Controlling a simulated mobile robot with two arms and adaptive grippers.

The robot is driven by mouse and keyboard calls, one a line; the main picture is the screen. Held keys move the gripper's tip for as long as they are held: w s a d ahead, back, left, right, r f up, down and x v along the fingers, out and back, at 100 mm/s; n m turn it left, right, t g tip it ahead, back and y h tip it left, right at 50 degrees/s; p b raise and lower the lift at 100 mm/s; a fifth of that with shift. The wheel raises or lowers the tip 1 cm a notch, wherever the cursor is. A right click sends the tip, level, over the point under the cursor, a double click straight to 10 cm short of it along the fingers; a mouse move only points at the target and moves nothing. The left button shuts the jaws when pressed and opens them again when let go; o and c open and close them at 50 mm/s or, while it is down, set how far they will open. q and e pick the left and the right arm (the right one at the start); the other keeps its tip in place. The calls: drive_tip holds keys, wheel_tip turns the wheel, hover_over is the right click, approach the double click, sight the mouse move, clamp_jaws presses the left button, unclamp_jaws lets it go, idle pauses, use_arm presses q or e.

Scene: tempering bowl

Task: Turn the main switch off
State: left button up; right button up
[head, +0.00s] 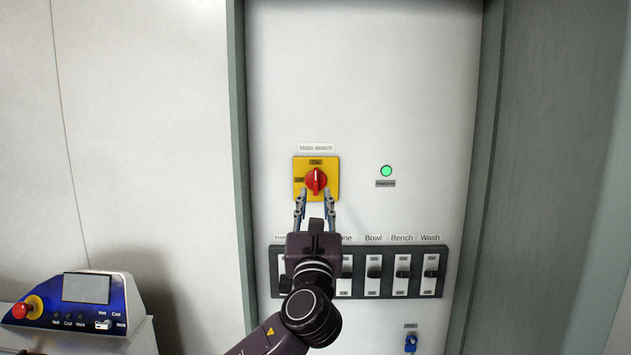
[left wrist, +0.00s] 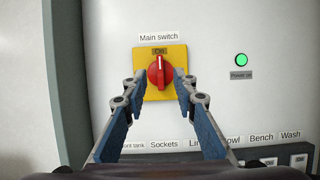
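The main switch is a red rotary knob (head: 316,180) on a yellow plate (head: 331,164), under a "Main switch" label on the white panel. The knob's grip stands about upright, toward the "On" mark at the top; an "Off" mark sits at the left. My left gripper (head: 315,198) is open just in front of the plate's lower part, its fingers on either side below the knob. In the left wrist view the knob (left wrist: 159,72) shows between the open fingers (left wrist: 157,82), apart from both. My right gripper is not in view.
A green lamp (head: 386,171) is lit right of the switch. A row of black breaker switches (head: 403,273) lies below, partly hidden by my arm. A blue key switch (head: 410,342) sits lower right. A console (head: 72,303) with a red button stands at lower left.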

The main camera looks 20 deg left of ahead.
sight(316, 178)
use_arm(q)
drive_tip(key=p+x, duration=0.2)
drive_tip(key=x, duration=0.5)
drive_tip(key=shift+f, duration=0.15)
clamp_jaws()
